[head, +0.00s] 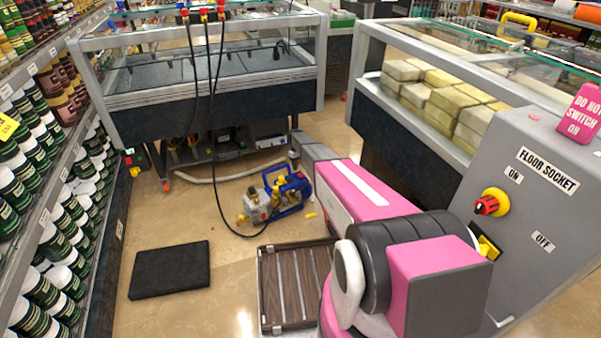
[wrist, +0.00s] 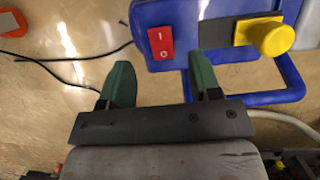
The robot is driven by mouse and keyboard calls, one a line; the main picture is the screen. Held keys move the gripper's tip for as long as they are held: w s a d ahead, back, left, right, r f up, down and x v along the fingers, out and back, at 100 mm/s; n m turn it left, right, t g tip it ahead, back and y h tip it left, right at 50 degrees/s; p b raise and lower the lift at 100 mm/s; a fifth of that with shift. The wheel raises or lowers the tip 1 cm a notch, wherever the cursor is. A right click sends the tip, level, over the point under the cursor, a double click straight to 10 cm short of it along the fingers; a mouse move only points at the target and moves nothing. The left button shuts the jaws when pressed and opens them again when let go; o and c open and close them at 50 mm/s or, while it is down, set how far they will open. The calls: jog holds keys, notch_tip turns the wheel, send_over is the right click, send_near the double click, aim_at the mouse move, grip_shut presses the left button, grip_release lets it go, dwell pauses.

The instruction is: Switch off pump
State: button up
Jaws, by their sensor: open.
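The pump (head: 288,192) stands on the floor in the head view, a small machine with a blue frame and yellow and grey parts. The end of my arm hangs over it, and my gripper (head: 294,160) looks small and dark there. In the wrist view the pump's blue body (wrist: 215,15) fills the top right. It carries a red rocker switch (wrist: 160,43) marked I and O. My gripper (wrist: 160,75) is open and empty, its two green fingers apart. The switch lies just beyond the gap between the fingertips. I cannot tell which side of the rocker is pressed.
A yellow knob (wrist: 273,38) sits right of the switch. A black cable (head: 222,200) hangs down near the pump. A black mat (head: 170,270) and a slatted wooden case (head: 290,290) lie on the floor. A grey floor socket box (head: 535,215) stands at right, shelves at left.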

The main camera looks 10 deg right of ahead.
aim_at(298, 174)
jog(key=v, duration=0.5)
jog(key=shift+s, duration=0.1)
jog(key=s+r+m+t, duration=0.1)
jog(key=s+r, duration=0.7)
jog(key=s, duration=0.8)
jog(key=s+r+m+t, duration=0.1)
jog(key=s+r, duration=0.7)
jog(key=s, duration=0.8)
jog(key=s+d+r+m+y, duration=0.1)
jog(key=s+r, duration=0.6)
jog(key=s, duration=0.9)
jog(key=shift+s+r+m+t, duration=0.25)
jog(key=shift+r+m+t, duration=0.15)
jog(key=shift+m, duration=0.3)
